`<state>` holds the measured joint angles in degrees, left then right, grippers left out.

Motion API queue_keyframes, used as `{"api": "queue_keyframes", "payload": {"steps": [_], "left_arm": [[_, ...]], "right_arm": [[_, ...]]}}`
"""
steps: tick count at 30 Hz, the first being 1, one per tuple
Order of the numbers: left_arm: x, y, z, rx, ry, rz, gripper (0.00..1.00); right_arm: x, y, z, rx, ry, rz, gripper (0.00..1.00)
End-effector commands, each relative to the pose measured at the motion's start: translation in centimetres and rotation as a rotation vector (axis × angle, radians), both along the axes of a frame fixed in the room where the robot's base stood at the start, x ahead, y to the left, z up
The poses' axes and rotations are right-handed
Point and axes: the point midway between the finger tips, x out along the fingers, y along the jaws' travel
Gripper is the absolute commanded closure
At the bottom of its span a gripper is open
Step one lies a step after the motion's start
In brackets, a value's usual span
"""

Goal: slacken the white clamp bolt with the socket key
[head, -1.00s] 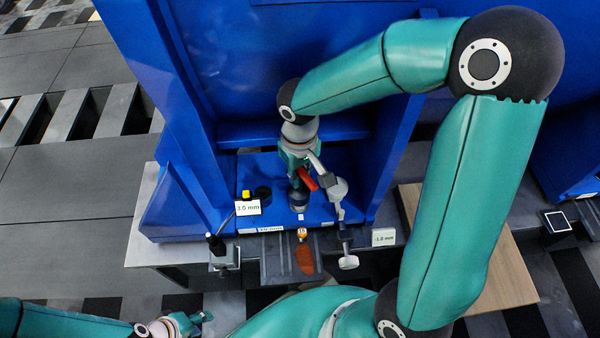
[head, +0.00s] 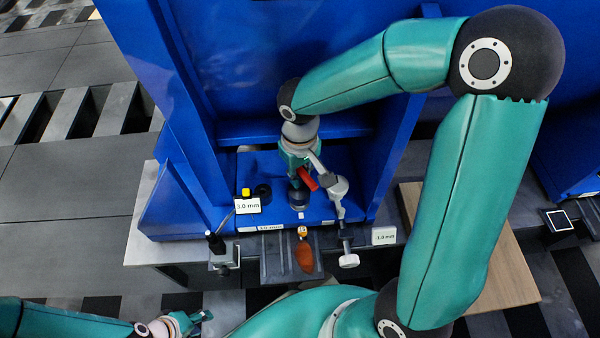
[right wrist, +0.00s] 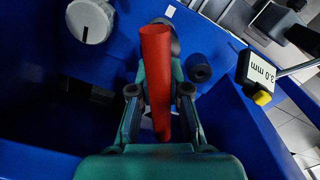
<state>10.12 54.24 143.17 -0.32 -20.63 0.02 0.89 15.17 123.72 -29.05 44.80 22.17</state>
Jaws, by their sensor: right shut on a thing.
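My right gripper (head: 302,178) is inside the blue motor housing. In the right wrist view its fingers (right wrist: 160,105) are shut on a red bar-like handle (right wrist: 157,75), which I take for the socket key; it also shows in the head view (head: 308,180). The key's working end is hidden. A dark round part (head: 299,198) lies just below the gripper. I cannot make out the white clamp bolt for certain; a pale round knob (head: 338,188) stands right of the gripper and shows in the wrist view (right wrist: 90,20). My left gripper (head: 204,316) is at the lower left, away from the housing; its jaws are unclear.
A 3.0 mm readout (head: 247,206) with a yellow top stands left of the gripper, near a black ring (head: 263,191). A -1.0 mm label (head: 384,236) is at the right. Blue walls enclose the gripper. A pale-knobbed screw (head: 348,261) sticks out in front.

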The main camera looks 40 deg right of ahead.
Motion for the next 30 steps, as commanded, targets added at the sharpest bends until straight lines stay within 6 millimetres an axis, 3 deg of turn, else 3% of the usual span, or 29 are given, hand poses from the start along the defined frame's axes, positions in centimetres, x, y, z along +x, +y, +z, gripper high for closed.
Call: {"api": "queue_keyframes", "payload": {"steps": [30], "left_arm": [[-0.01, 0.00, -0.87, 0.000, 0.000, 0.000, 0.60]], "right_arm": [[-0.01, -0.10, -0.90, 0.000, -0.001, -0.002, 1.00]]}}
